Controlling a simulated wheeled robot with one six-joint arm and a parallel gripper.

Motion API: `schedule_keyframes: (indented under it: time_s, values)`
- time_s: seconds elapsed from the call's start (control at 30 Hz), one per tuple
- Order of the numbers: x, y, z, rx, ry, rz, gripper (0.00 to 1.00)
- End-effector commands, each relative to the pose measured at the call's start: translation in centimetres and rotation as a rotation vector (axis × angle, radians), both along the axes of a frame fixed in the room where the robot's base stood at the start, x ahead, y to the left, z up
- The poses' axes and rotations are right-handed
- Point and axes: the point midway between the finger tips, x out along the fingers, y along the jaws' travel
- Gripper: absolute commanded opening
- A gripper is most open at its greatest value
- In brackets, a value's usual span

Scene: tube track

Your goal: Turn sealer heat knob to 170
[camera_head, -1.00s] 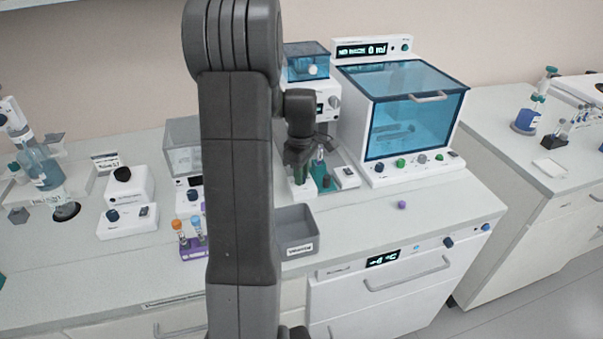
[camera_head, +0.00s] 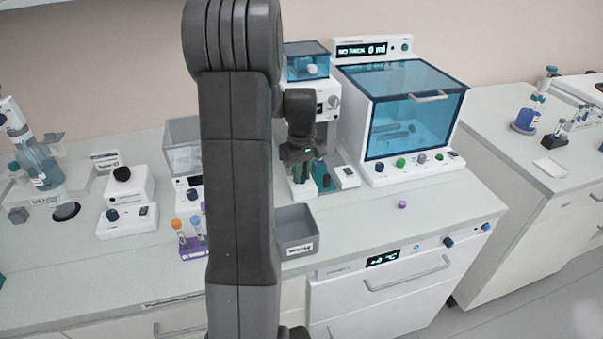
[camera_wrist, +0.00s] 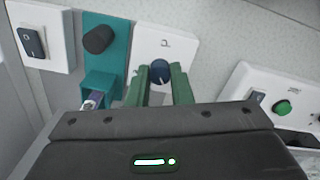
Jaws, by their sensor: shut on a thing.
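A dark blue round knob (camera_wrist: 160,73) stands on a white panel (camera_wrist: 165,42) in the wrist view. A small dark mark is printed on the panel beyond it. My gripper (camera_wrist: 161,74) is shut on this knob, with one green finger on each side. In the head view my gripper (camera_head: 301,172) points down at the front of the white bench unit with the blue lid (camera_head: 306,62). The knob cannot be made out there. I can read no 170 mark or heat value in either view.
Beside the knob, a teal block (camera_wrist: 101,62) carries a black knob (camera_wrist: 97,39), and a white rocker switch box (camera_wrist: 38,42) stands farther left. A white panel with a green button (camera_wrist: 282,108) is at right. A grey bin (camera_head: 297,229) sits in front.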

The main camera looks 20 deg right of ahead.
Motion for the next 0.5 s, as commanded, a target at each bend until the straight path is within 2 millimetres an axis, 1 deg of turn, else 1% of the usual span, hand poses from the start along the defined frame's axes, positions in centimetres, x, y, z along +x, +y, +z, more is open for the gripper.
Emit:
schedule_keyframes:
  time_s: [0.2, 0.5]
  values:
    - [0.03, -0.06, 0.07, -0.001, 0.0, -0.201, 0.0]
    - [0.02, -0.09, 0.09, -0.001, -0.001, -0.429, 0.0]
